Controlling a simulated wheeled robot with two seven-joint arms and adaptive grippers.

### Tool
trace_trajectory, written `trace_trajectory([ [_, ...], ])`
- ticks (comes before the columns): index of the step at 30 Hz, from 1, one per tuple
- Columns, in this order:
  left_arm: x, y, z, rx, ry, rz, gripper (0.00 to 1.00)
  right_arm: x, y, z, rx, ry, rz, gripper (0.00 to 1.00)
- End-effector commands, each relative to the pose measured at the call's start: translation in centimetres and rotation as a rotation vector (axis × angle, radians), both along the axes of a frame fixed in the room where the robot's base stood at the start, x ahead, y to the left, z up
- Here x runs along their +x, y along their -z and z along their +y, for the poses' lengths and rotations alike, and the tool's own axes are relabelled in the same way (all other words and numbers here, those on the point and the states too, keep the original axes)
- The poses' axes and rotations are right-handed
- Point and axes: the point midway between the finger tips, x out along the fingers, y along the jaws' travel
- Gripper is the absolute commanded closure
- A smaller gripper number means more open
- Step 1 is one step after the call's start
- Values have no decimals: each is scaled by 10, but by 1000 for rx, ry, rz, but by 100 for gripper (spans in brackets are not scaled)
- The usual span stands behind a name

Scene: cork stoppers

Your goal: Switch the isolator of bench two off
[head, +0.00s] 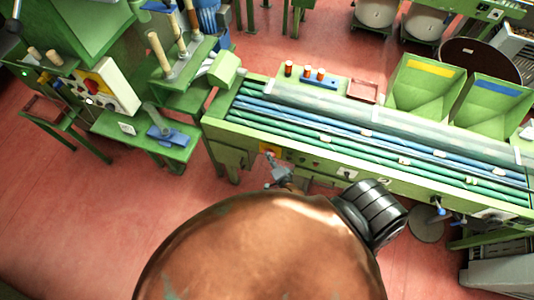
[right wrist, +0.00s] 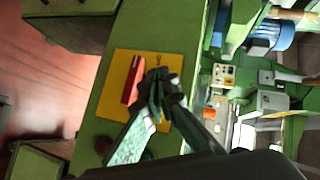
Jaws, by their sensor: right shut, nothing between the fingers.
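The isolator shows in the right wrist view as a red handle (right wrist: 131,80) on a yellow plate (right wrist: 120,66), on the green front face of the long bench. In the head view my right gripper (head: 278,172) is at the bench front, just below the yellow plate (head: 269,149); the handle is hardly visible there. Which bench is number two cannot be read.
The long green bench (head: 222,130) carries blue and green rods under a clear cover. At left, another green machine has a white control box (head: 120,88) with a red knob. A valve or lever (head: 437,208) sticks out at the bench's front right. Red floor is open at left.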

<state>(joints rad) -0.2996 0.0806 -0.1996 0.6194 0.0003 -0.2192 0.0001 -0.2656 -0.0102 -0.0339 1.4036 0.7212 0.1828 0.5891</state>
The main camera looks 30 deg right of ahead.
Motion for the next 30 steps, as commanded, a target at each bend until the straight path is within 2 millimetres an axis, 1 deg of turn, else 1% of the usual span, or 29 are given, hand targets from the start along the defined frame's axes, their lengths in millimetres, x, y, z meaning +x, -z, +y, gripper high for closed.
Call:
trace_trajectory([
  [1,0,0,0,0,0,0,60,-12,-2,2,2,2,2,100],
  [6,0,0,-1,-1,0,0,60,-47,-12,8,1,2,2,100],
  [10,0,0,-1,-1,0,0,60,-69,-19,12,1,1,2,100],
  [13,0,0,-1,-1,0,0,60,-81,-23,14,0,1,2,100],
  [18,0,0,-1,-1,0,0,60,-90,-26,16,0,0,1,100],
  [30,0,0,-1,-1,0,0,60,-91,-27,16,0,0,0,100],
])
